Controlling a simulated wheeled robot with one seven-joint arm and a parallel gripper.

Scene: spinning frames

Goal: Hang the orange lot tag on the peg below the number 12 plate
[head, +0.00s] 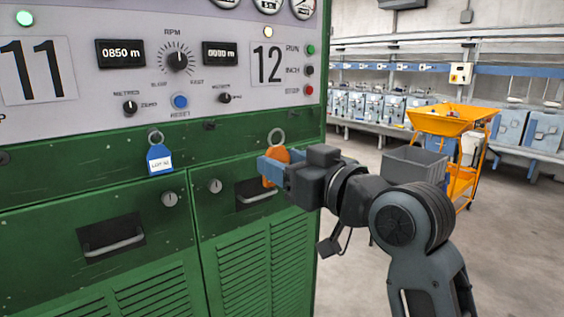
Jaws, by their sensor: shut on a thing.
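An orange lot tag (270,182) is partly hidden by my gripper (268,168) in the head view. My gripper is shut on the tag. The tag's metal ring (277,137) stands up above the fingers, against the green rail below the number 12 plate (267,63). The peg below that plate is not clearly visible; I cannot tell whether the ring is around it.
A blue tag (160,158) hangs by a ring left of my gripper, below and right of the number 11 plate (39,70). A grey bin (414,166) and an orange trolley (456,122) stand to the right. Open floor lies right of the green cabinet (262,260).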

